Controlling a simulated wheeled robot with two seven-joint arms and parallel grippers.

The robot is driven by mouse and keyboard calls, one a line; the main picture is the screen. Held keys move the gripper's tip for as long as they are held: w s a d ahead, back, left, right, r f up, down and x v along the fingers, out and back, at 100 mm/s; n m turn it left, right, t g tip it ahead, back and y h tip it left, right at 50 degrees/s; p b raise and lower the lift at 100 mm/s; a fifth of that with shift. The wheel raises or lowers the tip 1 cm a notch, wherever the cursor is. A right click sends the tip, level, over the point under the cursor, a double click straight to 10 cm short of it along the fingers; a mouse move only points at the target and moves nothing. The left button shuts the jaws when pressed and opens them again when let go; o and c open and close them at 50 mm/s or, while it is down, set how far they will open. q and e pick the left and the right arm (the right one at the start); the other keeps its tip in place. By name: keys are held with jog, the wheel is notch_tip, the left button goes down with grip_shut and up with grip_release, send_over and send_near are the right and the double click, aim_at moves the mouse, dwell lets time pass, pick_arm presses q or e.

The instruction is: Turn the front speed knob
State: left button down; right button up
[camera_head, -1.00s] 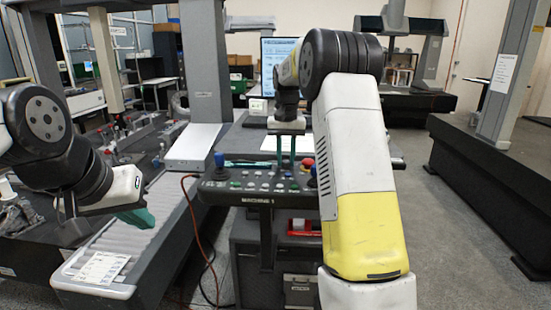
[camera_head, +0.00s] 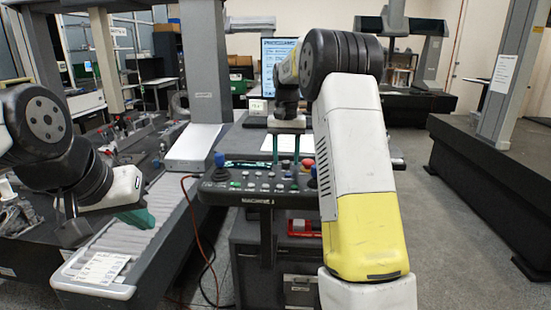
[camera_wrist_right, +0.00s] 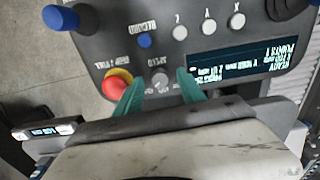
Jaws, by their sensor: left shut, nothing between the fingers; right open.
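The control panel (camera_head: 222,190) stands in front of me, marked MACHINE 1 in the head view. In the right wrist view a small grey speed knob (camera_wrist_right: 160,79) sits under a SPEED label. My right gripper (camera_wrist_right: 160,75) is open, with one teal finger on each side of the knob; I cannot tell whether either touches it. In the head view this gripper (camera_head: 285,167) points down over the panel, and the knob is too small to make out. My left gripper (camera_head: 140,219) is shut and empty over the roller conveyor at the left.
A red stop button (camera_wrist_right: 117,83) is close beside one right finger. A blue joystick (camera_wrist_right: 60,18), white X, Y, Z buttons (camera_wrist_right: 209,27) and a lit display (camera_wrist_right: 240,70) are also on the panel. The roller conveyor (camera_head: 125,240) runs along the left.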

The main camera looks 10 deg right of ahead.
aim_at(286, 161)
notch_tip(286, 161, up, 6)
jog(key=shift+r, duration=0.65)
jog(key=shift+s+r, duration=0.2)
jog(key=s+a+r+n+t+y, duration=0.1)
jog(key=s+r+t, duration=0.1)
jog(key=s, duration=0.6)
jog(key=s+r+n+t+y, duration=0.1)
jog(key=s+r, duration=0.2)
jog(key=s, duration=0.5)
jog(key=s+a+f+t, duration=0.1)
jog(key=s+a+f, duration=0.1)
jog(key=s, duration=0.6)
jog(key=s+a+f+n+t, duration=0.1)
jog(key=s+a+f+t, duration=0.1)
jog(key=s+f, duration=0.3)
jog(key=s, duration=0.3)
jog(key=shift+s+f+n, duration=0.3)
jog(key=shift+s, duration=0.1)
